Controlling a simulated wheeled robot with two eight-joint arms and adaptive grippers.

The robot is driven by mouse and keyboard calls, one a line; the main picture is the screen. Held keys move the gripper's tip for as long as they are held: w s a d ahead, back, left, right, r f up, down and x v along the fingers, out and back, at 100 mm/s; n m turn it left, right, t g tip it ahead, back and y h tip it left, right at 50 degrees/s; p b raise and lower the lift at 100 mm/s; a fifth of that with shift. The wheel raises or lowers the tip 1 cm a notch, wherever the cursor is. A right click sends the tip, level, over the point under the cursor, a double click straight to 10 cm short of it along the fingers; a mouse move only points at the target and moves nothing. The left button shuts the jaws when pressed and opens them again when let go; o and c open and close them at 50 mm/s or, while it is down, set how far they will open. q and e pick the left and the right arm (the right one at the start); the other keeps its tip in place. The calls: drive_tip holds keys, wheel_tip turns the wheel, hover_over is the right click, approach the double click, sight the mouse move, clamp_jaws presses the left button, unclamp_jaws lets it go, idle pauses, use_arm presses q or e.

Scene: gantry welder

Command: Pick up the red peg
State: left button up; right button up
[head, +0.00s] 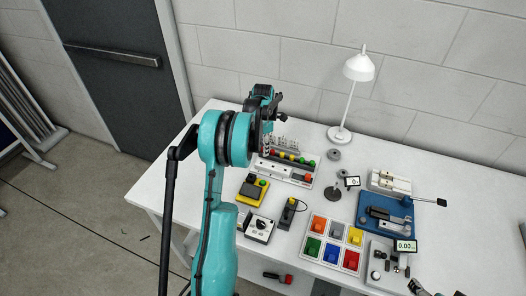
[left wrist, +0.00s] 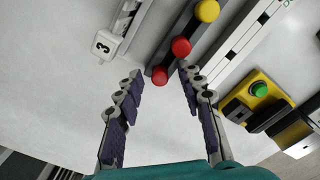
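Two red pegs stand in a dark strip in the left wrist view, an end one (left wrist: 160,75) and a second red peg (left wrist: 181,47), with a yellow peg (left wrist: 207,11) beyond. In the head view the strip with its coloured pegs (head: 290,157) lies on the table, partly hidden by my left arm. My left gripper (left wrist: 159,77) is open and points down at the strip. The end red peg shows between its fingertips with room on both sides; I see no contact.
A yellow box with a green button (head: 254,187) stands nearby. A white lamp (head: 346,100), a tray of coloured blocks (head: 309,246) and a blue fixture (head: 374,228) stand on the white table (head: 160,190).

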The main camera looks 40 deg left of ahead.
use_arm(q)
drive_tip(key=c, duration=0.5)
